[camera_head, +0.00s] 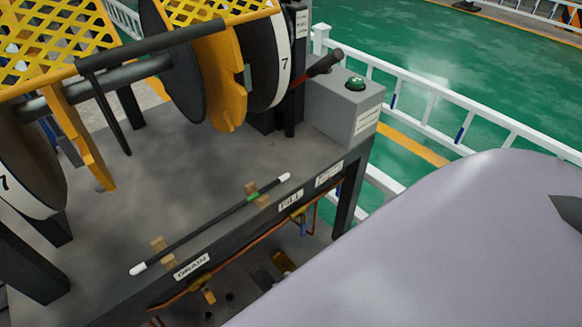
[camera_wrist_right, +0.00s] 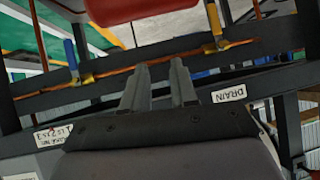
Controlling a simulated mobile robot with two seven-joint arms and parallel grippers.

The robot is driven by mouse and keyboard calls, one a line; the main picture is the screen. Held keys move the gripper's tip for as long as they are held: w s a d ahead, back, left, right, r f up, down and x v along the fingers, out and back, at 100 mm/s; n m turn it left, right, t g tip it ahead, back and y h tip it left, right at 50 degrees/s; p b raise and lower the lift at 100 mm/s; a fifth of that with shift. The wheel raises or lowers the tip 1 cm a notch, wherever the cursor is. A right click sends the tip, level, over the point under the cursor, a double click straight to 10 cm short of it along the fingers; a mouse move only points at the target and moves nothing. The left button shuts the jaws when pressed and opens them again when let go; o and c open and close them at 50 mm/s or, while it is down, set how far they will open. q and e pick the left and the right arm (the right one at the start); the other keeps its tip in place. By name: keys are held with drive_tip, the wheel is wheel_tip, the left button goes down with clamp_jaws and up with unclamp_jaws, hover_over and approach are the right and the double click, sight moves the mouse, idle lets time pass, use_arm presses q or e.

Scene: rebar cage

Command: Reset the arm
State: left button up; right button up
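My right gripper (camera_wrist_right: 159,68) shows in the right wrist view. Its two grey fingers stand apart with nothing between them, so it is open and empty. Its fingers point toward the frame of a dark bench, with a copper-coloured pipe (camera_wrist_right: 110,72) beyond the fingertips. A large smooth pale-grey arm link of mine (camera_head: 440,250) fills the lower right of the head view and hides what is behind it. Neither gripper shows in the head view, and my left gripper is in no view.
A black rod (camera_head: 210,224) with white ends rests on wooden blocks on the bench top (camera_head: 130,215). Wheels marked 7 (camera_head: 284,65), a yellow mesh guard (camera_head: 50,40) and a grey box (camera_head: 345,108) with a green button stand there. A white railing (camera_head: 450,100) borders green floor behind.

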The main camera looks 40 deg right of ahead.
drive_tip(key=shift+s+d+f+n, duration=0.1)
drive_tip(key=shift+s+f+n, duration=0.15)
drive_tip(key=shift+f+n, duration=0.25)
drive_tip(key=shift+r, duration=0.1)
wheel_tip(320, 180, up, 5)
drive_tip(key=p, duration=0.6)
drive_tip(key=shift+s+d+r, duration=0.1)
drive_tip(key=shift+d+r, duration=0.05)
